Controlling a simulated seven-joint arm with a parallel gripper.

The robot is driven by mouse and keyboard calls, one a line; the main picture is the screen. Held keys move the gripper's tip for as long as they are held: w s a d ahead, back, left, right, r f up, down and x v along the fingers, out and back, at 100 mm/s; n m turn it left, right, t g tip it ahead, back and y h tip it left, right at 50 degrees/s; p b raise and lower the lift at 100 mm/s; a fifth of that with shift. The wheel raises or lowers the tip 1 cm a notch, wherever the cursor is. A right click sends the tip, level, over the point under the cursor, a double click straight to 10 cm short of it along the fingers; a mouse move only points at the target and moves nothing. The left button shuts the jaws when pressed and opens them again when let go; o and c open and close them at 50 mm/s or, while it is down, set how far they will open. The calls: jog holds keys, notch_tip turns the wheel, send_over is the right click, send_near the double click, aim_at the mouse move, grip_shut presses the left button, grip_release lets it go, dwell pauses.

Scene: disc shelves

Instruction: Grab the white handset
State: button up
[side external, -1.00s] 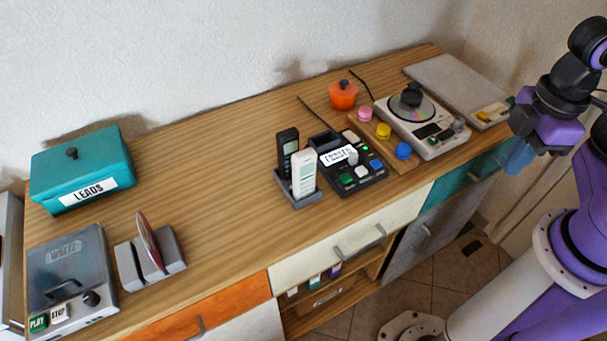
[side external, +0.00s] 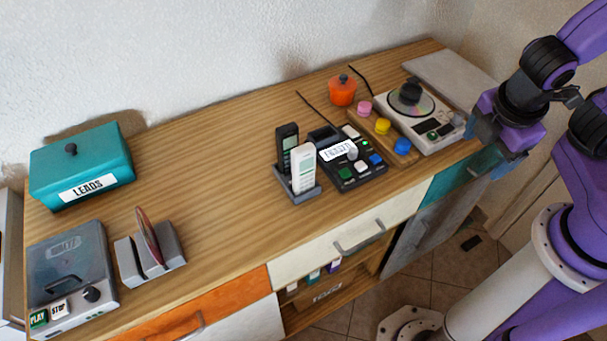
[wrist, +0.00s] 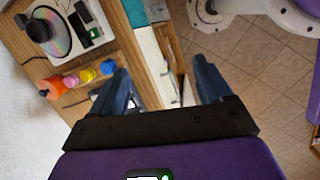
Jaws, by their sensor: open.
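The white handset (side external: 303,168) stands upright in a dark grey cradle (side external: 292,196) near the middle of the sideboard, in the side external view. A black handset (side external: 287,146) stands just behind it in the same cradle. My gripper (side external: 479,147) is at the right, by the sideboard's front edge near the disc player and well apart from the handsets. In the wrist view my gripper (wrist: 168,88) has its two blue fingers spread wide with nothing between them. The white handset cannot be made out in the wrist view.
A black answering machine (side external: 347,160) stands right of the cradle. Beyond it are a board with coloured knobs (side external: 383,127), an orange pot (side external: 342,92) and a disc player (side external: 420,112). A teal box (side external: 82,165) and grey disc holder (side external: 150,250) stand left. The wood between is clear.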

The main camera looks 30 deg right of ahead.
jog(key=w+a+f+n+t+h, duration=0.2)
jog(key=w+a+n+t, duration=0.1)
jog(key=w+n, duration=0.2)
jog(key=n+t+y, duration=0.5)
jog(key=n+t, duration=0.4)
jog(key=n, duration=0.6)
send_near(305, 170)
jog(key=x, duration=0.7)
jog(key=shift+w+f, duration=0.1)
jog(key=shift+w, duration=0.15)
jog(key=shift+d+x, duration=0.1)
jog(key=shift+x, duration=1.3)
jog(key=shift+d+x, duration=0.15)
jog(key=shift+x, duration=1.25)
jog(key=c, duration=1.1)
